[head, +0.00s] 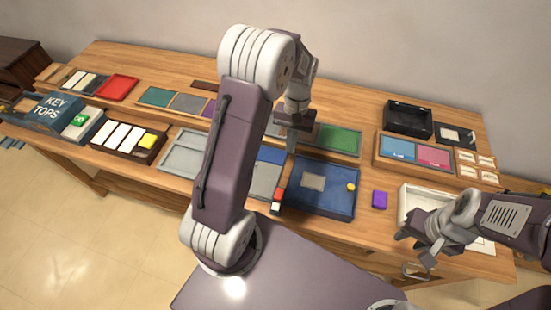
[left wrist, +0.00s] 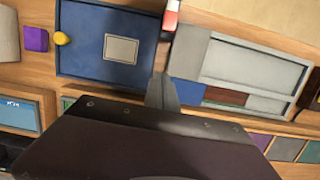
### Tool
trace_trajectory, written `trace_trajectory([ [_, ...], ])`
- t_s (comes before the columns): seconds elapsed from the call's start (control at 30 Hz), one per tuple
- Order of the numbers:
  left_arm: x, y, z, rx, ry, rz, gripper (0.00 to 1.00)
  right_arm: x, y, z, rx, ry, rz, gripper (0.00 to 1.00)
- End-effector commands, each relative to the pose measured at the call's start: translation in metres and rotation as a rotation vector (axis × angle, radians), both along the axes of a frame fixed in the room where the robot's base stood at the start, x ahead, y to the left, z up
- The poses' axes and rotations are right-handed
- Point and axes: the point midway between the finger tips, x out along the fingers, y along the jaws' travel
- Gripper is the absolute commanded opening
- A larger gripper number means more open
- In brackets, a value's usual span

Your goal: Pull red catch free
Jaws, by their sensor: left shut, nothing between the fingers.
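A small red block (head: 279,194) with white and dark parts, likely the red catch, sits at the front left edge of a blue tray (head: 325,205). In the left wrist view the red piece (left wrist: 172,5) is at the top edge, partly cut off. My left gripper (head: 292,146) points down behind the tray, shut and empty, apart from the red piece. Its closed fingers (left wrist: 162,92) show in the left wrist view beside the blue tray's edge. My right gripper (head: 418,243) is open and empty over the front right, by a white tray (head: 411,198).
A yellow knob (head: 351,187) and a grey plate (head: 313,182) are on the blue tray. A purple block (head: 379,199) lies to its right. A grey tray (head: 180,152) is to the left, partly behind my left arm. Key boxes and coloured panels fill much of the table.

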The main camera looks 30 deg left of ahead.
Motion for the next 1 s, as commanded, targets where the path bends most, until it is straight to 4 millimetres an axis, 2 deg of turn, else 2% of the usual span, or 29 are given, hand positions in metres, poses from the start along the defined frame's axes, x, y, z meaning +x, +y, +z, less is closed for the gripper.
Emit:
trace_trajectory([
  [0.17, -0.008, 0.005, -0.006, -0.005, 0.042, 0.017, 0.0, 0.0, 0.0, 0.009, 0.0, 0.0, 0.0, 0.36],
  [0.57, -0.009, 0.005, -0.01, -0.004, 0.042, 0.019, 0.0, 0.0, 0.0, 0.008, 0.0, 0.0, 0.0, 0.36],
  [0.67, -0.013, 0.004, -0.024, -0.005, 0.046, 0.018, 0.0, 0.0, 0.0, 0.009, 0.0, 0.0, 0.0, 0.36],
  [1.0, -0.031, 0.0, -0.095, -0.005, 0.047, 0.018, 0.0, 0.0, 0.0, 0.011, 0.0, 0.0, 0.0, 0.36],
])
